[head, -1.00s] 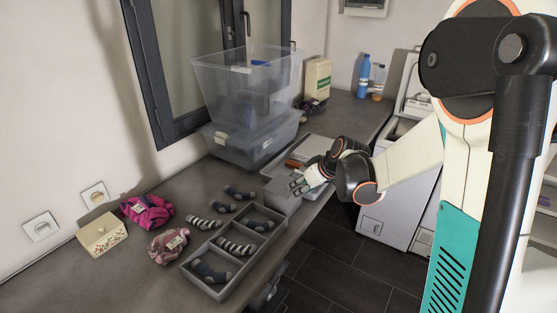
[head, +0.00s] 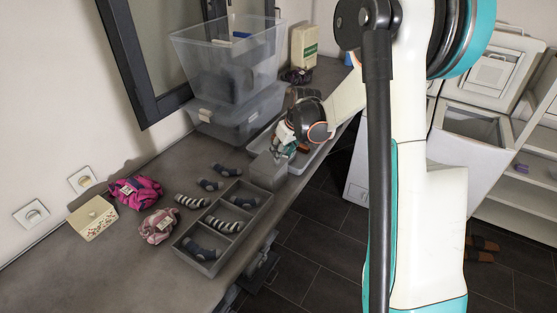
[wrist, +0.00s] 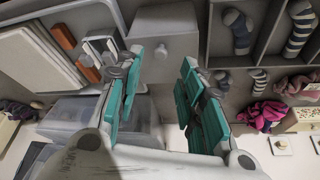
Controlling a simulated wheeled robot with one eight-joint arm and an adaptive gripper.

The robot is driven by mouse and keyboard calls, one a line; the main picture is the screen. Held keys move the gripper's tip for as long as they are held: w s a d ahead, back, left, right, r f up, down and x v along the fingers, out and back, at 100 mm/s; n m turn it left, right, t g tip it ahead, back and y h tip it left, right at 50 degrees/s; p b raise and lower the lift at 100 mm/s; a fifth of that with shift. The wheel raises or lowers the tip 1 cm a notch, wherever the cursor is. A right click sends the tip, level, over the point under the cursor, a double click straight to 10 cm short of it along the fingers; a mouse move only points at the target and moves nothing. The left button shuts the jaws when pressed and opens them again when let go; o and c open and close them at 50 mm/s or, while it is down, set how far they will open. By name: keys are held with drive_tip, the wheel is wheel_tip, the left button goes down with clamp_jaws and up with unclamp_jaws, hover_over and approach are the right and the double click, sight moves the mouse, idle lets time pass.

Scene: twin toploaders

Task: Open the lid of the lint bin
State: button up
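A small grey box with a round knob, which appears to be the lint bin (head: 267,171), stands on the counter at the far end of the divided sock tray. In the wrist view the bin (wrist: 178,24) is at top centre, and its knob (wrist: 162,51) faces me between the fingertips. Its lid looks closed. My gripper (head: 283,152) is at the bin's far right side, pointing down towards it. In the wrist view my gripper (wrist: 164,66) has its two teal-padded fingers apart, with nothing between them. Whether a finger touches the bin cannot be told.
A sock tray (head: 183,244) with compartments lies in front of the bin. A pale tray (head: 313,158) with an orange-handled item lies beyond it. Stacked clear tubs (head: 225,75) stand by the window. Loose socks and pink bundles (head: 135,190) lie left.

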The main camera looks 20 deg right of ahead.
sight(279, 164)
drive_tip(key=x, duration=0.5)
drive_tip(key=shift+w+a+f, duration=0.1)
drive_tip(key=shift+f, duration=0.2)
drive_tip(key=shift+c, duration=0.3)
clamp_jaws()
